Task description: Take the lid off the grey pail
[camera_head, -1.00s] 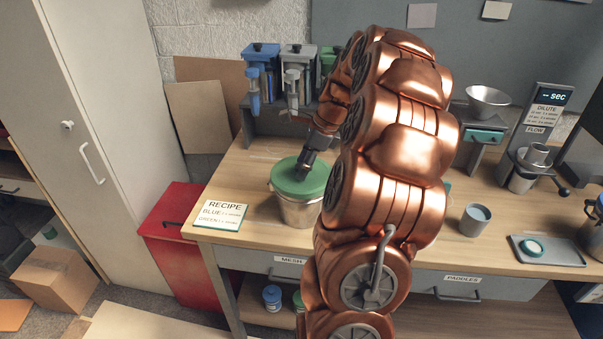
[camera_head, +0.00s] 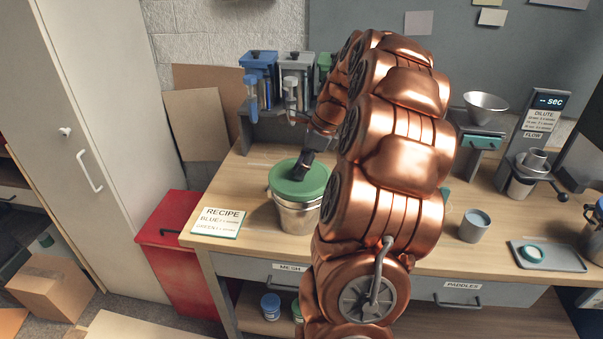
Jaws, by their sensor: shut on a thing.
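The grey metal pail (camera_head: 297,217) stands on the wooden bench, left of my copper arm. Its green lid (camera_head: 291,184) sits across the top of the pail; I cannot tell whether there is a gap under it. My gripper (camera_head: 300,172) is dark and points down at the middle of the lid. It is shut on the lid, probably at its centre, but the fingertips and the grasped part are too small and dark to make out. My arm hides the pail's right edge.
A recipe card (camera_head: 217,222) lies left of the pail. Blue and grey dispensers (camera_head: 260,80) stand behind it. A grey cup (camera_head: 474,226) and a tray (camera_head: 547,257) are at the right. A red bin (camera_head: 175,245) stands left of the bench (camera_head: 257,165).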

